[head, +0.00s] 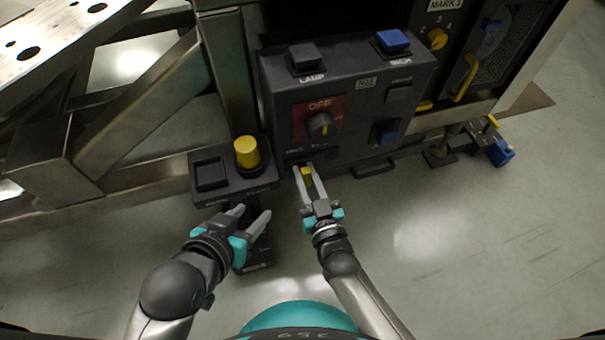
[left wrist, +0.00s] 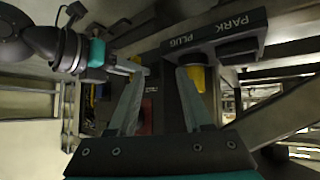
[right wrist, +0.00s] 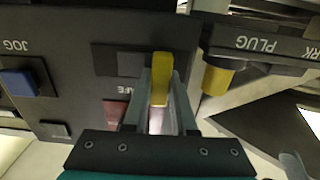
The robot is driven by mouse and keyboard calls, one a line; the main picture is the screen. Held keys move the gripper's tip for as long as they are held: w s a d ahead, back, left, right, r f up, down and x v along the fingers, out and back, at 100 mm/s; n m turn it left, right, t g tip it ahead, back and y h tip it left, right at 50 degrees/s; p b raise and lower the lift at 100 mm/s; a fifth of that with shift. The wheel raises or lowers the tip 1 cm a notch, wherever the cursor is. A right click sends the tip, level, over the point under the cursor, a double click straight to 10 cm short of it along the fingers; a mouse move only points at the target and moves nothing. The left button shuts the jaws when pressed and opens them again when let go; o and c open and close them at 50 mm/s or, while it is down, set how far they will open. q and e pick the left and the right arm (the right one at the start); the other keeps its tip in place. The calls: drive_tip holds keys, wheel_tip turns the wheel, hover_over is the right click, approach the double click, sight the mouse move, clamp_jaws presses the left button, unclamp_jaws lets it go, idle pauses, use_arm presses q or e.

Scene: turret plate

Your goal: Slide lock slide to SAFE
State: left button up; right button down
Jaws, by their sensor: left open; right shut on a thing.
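The yellow lock slide (head: 307,178) sits at the lower left edge of the dark control box (head: 352,92). My right gripper (head: 306,171) is shut on it, with one finger on each side. In the right wrist view the yellow slide (right wrist: 161,80) stands between the fingers, beside a partly hidden label ending in "FE". Its exact position along its track is hidden by the fingers. My left gripper (head: 254,212) is open and empty, below and apart from the yellow plug (head: 247,152); the left wrist view shows its two spread fingers (left wrist: 160,78).
The control box carries a knob (head: 320,126) on a red OFF plate, a black LAMP button (head: 305,57) and blue buttons (head: 393,40). A dark PARK/PLUG block (head: 211,173) juts out on the left. Metal frame beams (head: 140,110) stand further left.

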use_arm(q)
drive_tip(key=shift+s+a+g+y, duration=0.3)
drive_tip(key=shift+a+g, duration=0.1)
drive_tip(key=shift+a, duration=0.25)
use_arm(e)
drive_tip(key=shift+w+d, duration=0.3)
drive_tip(key=shift+d, duration=0.6)
drive_tip(key=shift+w+d, duration=0.3)
drive_tip(key=shift+d, duration=0.6)
drive_tip(key=c, duration=0.7)
unclamp_jaws()
drive_tip(key=shift+s, duration=0.15)
use_arm(q)
drive_tip(key=s+a+r+g+y+p, duration=0.1)
drive_tip(key=s+a+g+y+p, duration=0.1)
drive_tip(key=s+a+g+p, duration=0.15)
drive_tip(key=shift+n+g, duration=0.3)
drive_tip(key=shift+g, duration=0.25)
drive_tip(key=f, duration=0.1)
drive_tip(key=f+p, duration=0.1)
drive_tip(key=f, duration=0.1)
drive_tip(key=a+f, duration=0.1)
drive_tip(key=f, duration=0.1)
drive_tip(key=shift+s+f+p, duration=0.2)
drive_tip(key=shift+s+p, duration=0.1)
use_arm(e)
drive_tip(key=v, duration=1.5)
